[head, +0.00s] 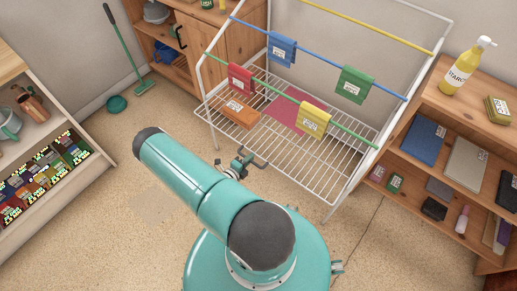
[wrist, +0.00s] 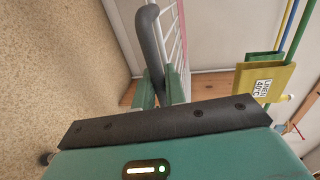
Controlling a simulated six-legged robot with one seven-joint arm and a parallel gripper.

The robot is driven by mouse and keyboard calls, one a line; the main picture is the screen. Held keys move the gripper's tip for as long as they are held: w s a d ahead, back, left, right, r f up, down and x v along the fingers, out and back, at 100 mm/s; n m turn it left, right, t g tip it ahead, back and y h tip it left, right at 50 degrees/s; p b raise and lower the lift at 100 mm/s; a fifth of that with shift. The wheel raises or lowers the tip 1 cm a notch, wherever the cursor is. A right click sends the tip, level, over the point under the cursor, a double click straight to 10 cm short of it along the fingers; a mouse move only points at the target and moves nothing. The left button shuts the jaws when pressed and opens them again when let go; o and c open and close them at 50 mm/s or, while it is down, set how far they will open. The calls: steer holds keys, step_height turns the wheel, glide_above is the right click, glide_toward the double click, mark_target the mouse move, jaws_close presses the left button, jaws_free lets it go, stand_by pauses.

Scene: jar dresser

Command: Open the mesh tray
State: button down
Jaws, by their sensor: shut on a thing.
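The mesh tray (head: 330,165) is a white wire shelf low in a white wire frame, with a grey bar handle (head: 262,158) at its near edge. My gripper (head: 242,160) is at this handle in the head view, partly hidden by my arm. In the wrist view its two green fingers (wrist: 159,92) are shut on the grey handle (wrist: 150,35), which rises between them. The tray's white wires (wrist: 180,45) show just beyond the handle. A red mat (head: 287,115) and an orange packet (head: 240,115) show at the tray.
A wooden shelf unit (head: 440,100) stands right, a wooden cabinet (head: 205,50) behind, and a shelf of small boxes (head: 95,175) left.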

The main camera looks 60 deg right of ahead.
steer(key=f+v, duration=0.2)
steer(key=v, duration=1)
steer(key=shift+a+f, duration=0.2)
steer(key=shift+a, duration=0.05)
steer(key=shift+w, duration=0.1)
steer(key=c, duration=1.5)
jaws_free()
steer(key=shift+c, duration=0.2)
steer(key=v, duration=1.4)
steer(key=shift+f, duration=0.1)
